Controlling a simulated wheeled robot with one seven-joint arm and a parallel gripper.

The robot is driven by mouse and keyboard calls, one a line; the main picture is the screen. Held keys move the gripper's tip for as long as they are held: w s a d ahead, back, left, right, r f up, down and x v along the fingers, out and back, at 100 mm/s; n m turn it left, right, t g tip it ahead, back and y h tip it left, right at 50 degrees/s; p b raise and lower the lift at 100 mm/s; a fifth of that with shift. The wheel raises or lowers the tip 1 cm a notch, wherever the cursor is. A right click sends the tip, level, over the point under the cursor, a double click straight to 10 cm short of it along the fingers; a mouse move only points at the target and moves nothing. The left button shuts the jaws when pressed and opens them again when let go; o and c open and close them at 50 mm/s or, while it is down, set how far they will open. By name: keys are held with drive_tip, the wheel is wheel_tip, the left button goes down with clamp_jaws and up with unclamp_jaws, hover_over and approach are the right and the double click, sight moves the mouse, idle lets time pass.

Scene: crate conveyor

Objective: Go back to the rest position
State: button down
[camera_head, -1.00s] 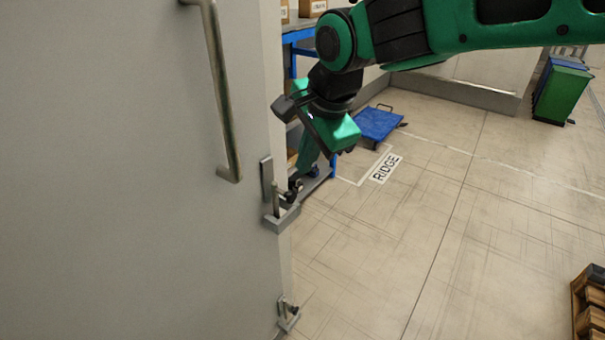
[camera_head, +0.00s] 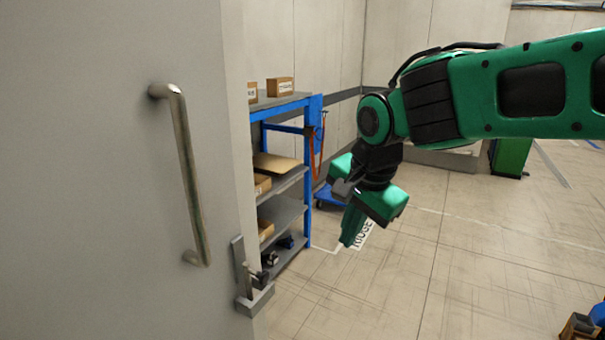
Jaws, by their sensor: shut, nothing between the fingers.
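My gripper (camera_head: 351,230) hangs from my green and black arm, right of the picture's middle, pointing down and slightly left. It is shut and holds nothing. It is seen at an angle, so the fingertips show only in part. It is in the air, apart from the grey door on the left and in front of the floor and shelf area.
A grey door (camera_head: 90,190) with a metal handle (camera_head: 185,175) and a latch (camera_head: 253,290) fills the left. Behind its edge stands a blue-framed shelf (camera_head: 307,190) with boxes. A green bin (camera_head: 510,157) stands far right. Floor (camera_head: 470,265) right of centre is open.

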drive_tip(key=s+d+f+n+g+h, duration=0.1)
drive_tip(key=s+d+f, duration=0.15)
drive_tip(key=d, duration=0.85)
drive_tip(key=s+d+f+g+h, duration=0.15)
drive_tip(key=s+d, duration=0.25)
drive_tip(key=d, duration=0.7)
drive_tip(key=s+d+f+n, duration=0.1)
drive_tip(key=s+d+f, duration=0.1)
drive_tip(key=s+d, duration=0.3)
drive_tip(key=s+d+f+n+g+y, duration=0.1)
drive_tip(key=s+d+f, duration=0.2)
drive_tip(key=s+d, duration=0.3)
drive_tip(key=s, duration=0.4)
drive_tip(key=shift+s+f, duration=0.25)
drive_tip(key=shift+f, duration=0.05)
drive_tip(key=shift+y, duration=0.25)
